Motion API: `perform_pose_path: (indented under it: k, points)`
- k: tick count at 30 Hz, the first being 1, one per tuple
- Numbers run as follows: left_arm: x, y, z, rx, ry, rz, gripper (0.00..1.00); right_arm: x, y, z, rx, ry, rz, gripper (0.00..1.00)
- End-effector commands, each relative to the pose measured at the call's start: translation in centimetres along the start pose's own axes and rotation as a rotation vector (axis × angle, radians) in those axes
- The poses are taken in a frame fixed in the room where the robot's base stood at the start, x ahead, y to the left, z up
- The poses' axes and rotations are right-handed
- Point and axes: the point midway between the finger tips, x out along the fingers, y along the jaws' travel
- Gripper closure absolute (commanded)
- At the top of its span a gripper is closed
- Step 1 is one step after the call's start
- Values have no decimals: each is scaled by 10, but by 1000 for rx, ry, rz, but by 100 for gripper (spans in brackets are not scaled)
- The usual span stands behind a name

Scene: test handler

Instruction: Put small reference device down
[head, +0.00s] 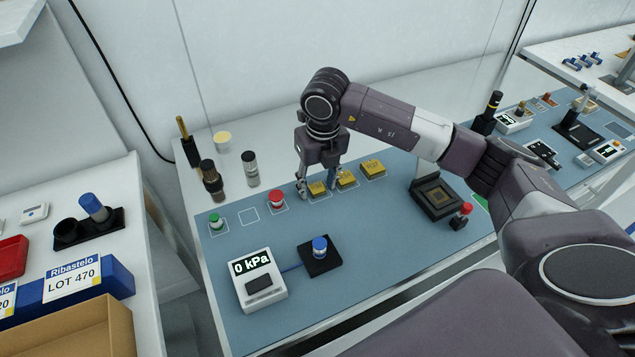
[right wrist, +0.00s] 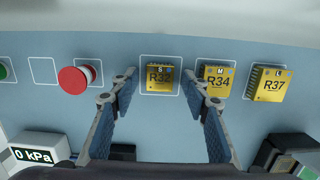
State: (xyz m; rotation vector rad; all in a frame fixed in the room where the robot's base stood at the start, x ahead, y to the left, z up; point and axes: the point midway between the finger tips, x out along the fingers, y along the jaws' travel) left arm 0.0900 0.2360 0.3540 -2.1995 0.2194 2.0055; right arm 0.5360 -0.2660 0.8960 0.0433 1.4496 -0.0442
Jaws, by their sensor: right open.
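The small reference device is a gold block marked S and R32 (right wrist: 160,78), seen in the right wrist view inside a white outlined square on the blue mat. It also shows in the head view (head: 318,188), partly hidden by my gripper. My right gripper (head: 318,190) points down over it. In the right wrist view the open fingers (right wrist: 158,88) are apart on either side of the block, with gaps visible. The block stands flat. My left gripper is not in view.
Gold blocks R34 (right wrist: 219,82), close to one finger, and R37 (right wrist: 270,85) stand to the right. A red mushroom button (head: 277,198) is just left. An empty outlined square (head: 248,216), a kPa gauge (head: 260,282) and an open socket (head: 436,197) share the mat.

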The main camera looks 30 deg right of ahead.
Motion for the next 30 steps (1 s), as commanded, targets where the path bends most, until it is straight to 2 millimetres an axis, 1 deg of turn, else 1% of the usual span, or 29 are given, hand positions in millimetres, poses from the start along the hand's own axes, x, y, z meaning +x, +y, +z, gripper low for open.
perform_pose_path:
  k: [4, 6, 8, 11, 18, 21, 25, 30]
  points:
    - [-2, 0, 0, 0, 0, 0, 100, -2, 0, 0, 0, 0, 0, 57]
    - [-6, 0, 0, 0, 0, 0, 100, -6, 0, 1, 0, 0, 0, 57]
    - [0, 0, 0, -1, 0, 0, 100, -12, 0, 2, 0, -4, 1, 57]
    - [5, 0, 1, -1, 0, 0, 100, -30, 0, 2, 0, -6, 1, 57]
    - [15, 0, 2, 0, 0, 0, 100, -83, 0, 2, 0, -6, 1, 57]
    - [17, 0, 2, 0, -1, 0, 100, -101, 0, 1, -1, -5, 1, 57]
    - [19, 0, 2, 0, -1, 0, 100, -116, 0, 1, 0, -2, 0, 57]
    - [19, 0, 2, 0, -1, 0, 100, -124, 0, 0, 1, -1, 0, 57]
